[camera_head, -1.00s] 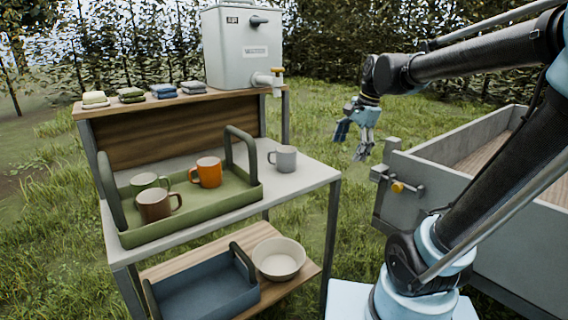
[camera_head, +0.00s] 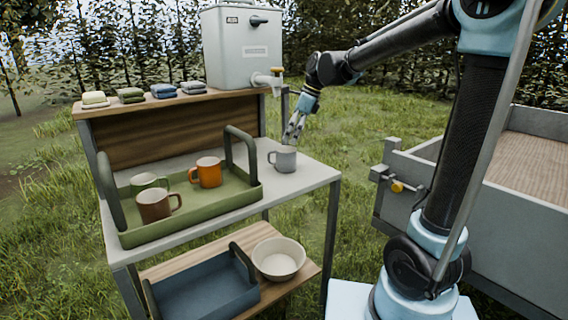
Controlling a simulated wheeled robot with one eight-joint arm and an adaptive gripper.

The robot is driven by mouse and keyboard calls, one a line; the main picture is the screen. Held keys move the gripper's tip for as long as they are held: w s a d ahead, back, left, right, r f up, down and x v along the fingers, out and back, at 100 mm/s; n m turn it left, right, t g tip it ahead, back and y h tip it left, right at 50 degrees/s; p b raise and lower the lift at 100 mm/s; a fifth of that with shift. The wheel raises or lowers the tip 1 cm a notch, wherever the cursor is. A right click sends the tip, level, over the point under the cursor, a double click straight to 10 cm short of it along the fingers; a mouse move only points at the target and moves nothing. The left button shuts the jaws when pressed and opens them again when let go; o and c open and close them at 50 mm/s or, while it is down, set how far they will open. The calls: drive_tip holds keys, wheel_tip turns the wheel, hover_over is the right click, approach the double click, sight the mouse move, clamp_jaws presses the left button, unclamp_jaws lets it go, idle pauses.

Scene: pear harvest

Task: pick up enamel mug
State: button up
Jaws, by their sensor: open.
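Several mugs stand on the stand, and I cannot tell by surface alone which is enamel. A grey mug (camera_head: 286,160) stands upright on the light worktop (camera_head: 305,176), right of the green tray, its handle to the left. In the tray (camera_head: 190,222) stand an orange mug (camera_head: 207,172), a brown mug (camera_head: 154,206) and a green mug (camera_head: 145,182). My gripper (camera_head: 291,138) is open and empty, fingers pointing down just above and behind the grey mug's rim. Whether a fingertip touches the rim cannot be told.
A grey water dispenser (camera_head: 238,50) with a tap stands on the upper shelf beside folded cloths (camera_head: 163,91). The tray's tall handle (camera_head: 241,150) rises left of the grey mug. A blue tray (camera_head: 205,295) and a cream bowl (camera_head: 279,261) sit below. A grey cart (camera_head: 500,220) stands right.

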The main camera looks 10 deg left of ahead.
sight(280, 160)
drive_tip(key=x, duration=1.2)
drive_tip(key=shift+w+f, duration=0.15)
drive_tip(key=c, duration=1.3)
